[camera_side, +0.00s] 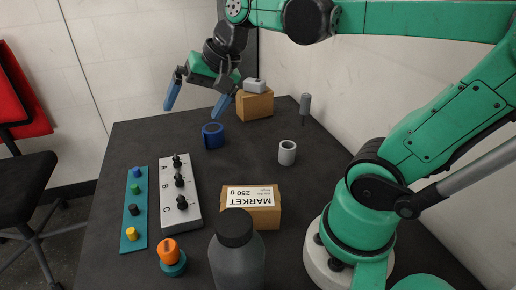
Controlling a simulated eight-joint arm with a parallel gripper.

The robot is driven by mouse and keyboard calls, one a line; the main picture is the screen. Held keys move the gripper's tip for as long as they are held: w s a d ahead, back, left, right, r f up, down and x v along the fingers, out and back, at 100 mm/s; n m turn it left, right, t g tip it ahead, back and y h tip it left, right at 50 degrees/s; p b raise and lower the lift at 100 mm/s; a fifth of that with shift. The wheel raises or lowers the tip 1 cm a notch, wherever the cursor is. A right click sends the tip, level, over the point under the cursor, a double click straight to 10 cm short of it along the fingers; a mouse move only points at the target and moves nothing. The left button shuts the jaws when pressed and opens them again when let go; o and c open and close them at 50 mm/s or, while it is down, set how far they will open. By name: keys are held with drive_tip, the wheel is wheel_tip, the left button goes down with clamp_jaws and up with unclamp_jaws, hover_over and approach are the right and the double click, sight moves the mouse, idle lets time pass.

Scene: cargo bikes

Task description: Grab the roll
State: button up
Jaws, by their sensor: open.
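A blue roll (212,136) stands on the dark table toward the back left. A smaller pale grey ring-like roll (287,153) stands to its right and nearer the camera. My gripper (197,102) has blue fingers spread wide apart and pointing down. It is above the table and appears above the blue roll in the picture, with nothing between its fingers. How far it is from the roll in depth I cannot tell.
At the back is a cardboard box (255,104) with a grey item on top, and a grey-handled tool (305,106). In front are a labelled box (252,207), a dark bottle (236,255), a switch panel (180,198), a teal button strip (134,210) and an orange knob (169,252).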

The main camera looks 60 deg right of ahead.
drive_tip(key=w+d+m+y, duration=0.2)
drive_tip(key=w+d+m, duration=0.15)
drive_tip(key=m, duration=0.25)
drive_tip(key=m+t+y, duration=0.4)
drive_tip(key=m+t, duration=0.1)
drive_tip(key=m, duration=0.9)
hover_over(213, 136)
drive_tip(key=s+d, duration=0.2)
drive_tip(key=d, duration=0.3)
drive_tip(key=shift+m, duration=0.5)
drive_tip(key=f, duration=1.6)
drive_tip(key=shift+s+d+f, duration=0.2)
drive_tip(key=shift+s+f, duration=0.05)
drive_tip(key=shift+f, duration=0.5)
drive_tip(key=shift+w+a+f, duration=0.2)
drive_tip(key=shift+w+f, duration=0.05)
drive_tip(key=shift+w, duration=0.05)
drive_tip(key=x, duration=0.5)
